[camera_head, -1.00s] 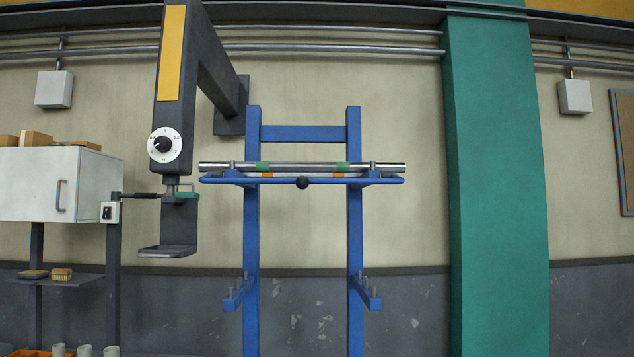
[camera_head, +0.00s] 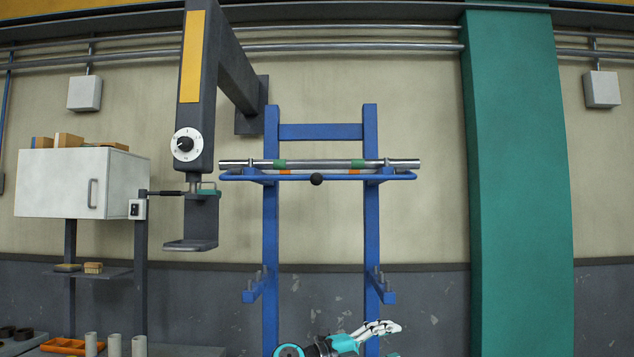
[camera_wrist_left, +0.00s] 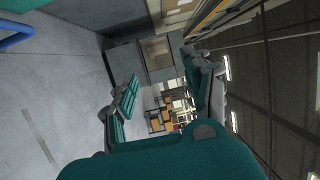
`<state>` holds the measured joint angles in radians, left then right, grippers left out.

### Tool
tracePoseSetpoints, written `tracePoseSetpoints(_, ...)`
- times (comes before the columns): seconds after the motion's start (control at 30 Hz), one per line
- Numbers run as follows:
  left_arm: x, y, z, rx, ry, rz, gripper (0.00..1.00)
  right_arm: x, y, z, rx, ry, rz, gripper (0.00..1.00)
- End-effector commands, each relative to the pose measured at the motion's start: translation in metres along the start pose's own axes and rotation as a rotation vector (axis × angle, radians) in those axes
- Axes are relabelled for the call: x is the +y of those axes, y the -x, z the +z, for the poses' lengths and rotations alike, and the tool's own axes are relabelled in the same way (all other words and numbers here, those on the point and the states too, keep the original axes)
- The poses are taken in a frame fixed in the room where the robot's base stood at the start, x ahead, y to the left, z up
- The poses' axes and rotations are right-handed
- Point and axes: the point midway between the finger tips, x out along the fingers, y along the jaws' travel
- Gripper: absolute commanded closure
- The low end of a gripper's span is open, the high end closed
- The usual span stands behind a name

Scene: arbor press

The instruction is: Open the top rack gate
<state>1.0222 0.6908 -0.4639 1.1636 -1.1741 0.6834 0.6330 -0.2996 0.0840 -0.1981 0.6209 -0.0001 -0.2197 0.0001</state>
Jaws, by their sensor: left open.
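The blue rack (camera_head: 271,220) stands against the wall. Its top gate is a blue bar (camera_head: 345,178) with a black ball knob (camera_head: 317,179) at its middle. The bar runs across the front of the top level, before a steel bar (camera_head: 320,163) with green bands. My left gripper (camera_head: 391,341) is at the bottom edge of the head view, well below the gate, and partly cut off. In the left wrist view its two fingers (camera_wrist_left: 165,88) are spread apart with nothing between them. My right gripper is in neither view.
A dark gantry arm with a dial (camera_head: 187,145) and a hook shelf (camera_head: 191,245) hangs left of the rack. Lower blue rack brackets (camera_head: 381,285) stick out below the gate. A green column (camera_head: 515,180) stands at right. A blue tube (camera_wrist_left: 20,38) shows in the left wrist view.

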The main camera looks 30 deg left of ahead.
Motion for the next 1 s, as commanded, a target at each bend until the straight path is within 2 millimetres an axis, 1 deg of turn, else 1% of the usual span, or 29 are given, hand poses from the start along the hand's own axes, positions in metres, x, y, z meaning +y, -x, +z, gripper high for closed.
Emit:
tracePoseSetpoints(0.03,-0.058,0.011,-0.007,0.013,-0.130,0.016,0.49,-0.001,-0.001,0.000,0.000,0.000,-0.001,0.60)
tracePoseSetpoints(0.07,-0.083,0.018,-0.011,0.014,-0.195,0.034,0.49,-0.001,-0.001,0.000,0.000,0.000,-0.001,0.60)
tracePoseSetpoints(0.1,-0.117,0.031,-0.016,0.006,-0.280,0.060,0.49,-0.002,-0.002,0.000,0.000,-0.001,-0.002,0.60)
tracePoseSetpoints(0.17,-0.164,0.053,-0.022,-0.027,-0.399,0.102,0.49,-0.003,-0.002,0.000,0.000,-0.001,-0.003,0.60)
tracePoseSetpoints(0.2,-0.194,0.071,-0.026,-0.063,-0.473,0.131,0.49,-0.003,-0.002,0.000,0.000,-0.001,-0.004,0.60)
tracePoseSetpoints(0.27,-0.234,0.101,-0.030,-0.133,-0.568,0.172,0.49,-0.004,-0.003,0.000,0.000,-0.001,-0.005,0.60)
tracePoseSetpoints(0.3,-0.259,0.122,-0.032,-0.188,-0.621,0.195,0.49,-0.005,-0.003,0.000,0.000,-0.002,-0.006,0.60)
tracePoseSetpoints(0.37,-0.290,0.154,-0.034,-0.275,-0.682,0.225,0.49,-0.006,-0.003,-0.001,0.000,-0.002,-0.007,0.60)
tracePoseSetpoints(0.4,-0.308,0.174,-0.035,-0.331,-0.711,0.240,0.49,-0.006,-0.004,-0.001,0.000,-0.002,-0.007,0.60)
tracePoseSetpoints(0.5,-0.341,0.216,-0.038,-0.453,-0.756,0.264,0.49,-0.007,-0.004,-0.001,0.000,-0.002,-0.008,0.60)
tracePoseSetpoints(0.53,-0.347,0.226,-0.039,-0.481,-0.762,0.268,0.49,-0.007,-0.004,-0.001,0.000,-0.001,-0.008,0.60)
tracePoseSetpoints(0.6,-0.358,0.242,-0.040,-0.528,-0.772,0.273,0.49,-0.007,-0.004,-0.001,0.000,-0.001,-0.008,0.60)
tracePoseSetpoints(0.67,-0.362,0.248,-0.040,-0.550,-0.774,0.277,0.49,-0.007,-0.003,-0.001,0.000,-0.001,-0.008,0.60)
tracePoseSetpoints(0.77,-0.364,0.246,-0.037,-0.559,-0.774,0.280,0.49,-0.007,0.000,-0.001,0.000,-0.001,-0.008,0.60)
tracePoseSetpoints(0.87,-0.365,0.234,-0.029,-0.557,-0.773,0.280,0.49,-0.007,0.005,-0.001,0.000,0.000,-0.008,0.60)
tracePoseSetpoints(1.0,-0.365,0.210,-0.013,-0.555,-0.773,0.280,0.49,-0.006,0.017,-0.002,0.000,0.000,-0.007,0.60)
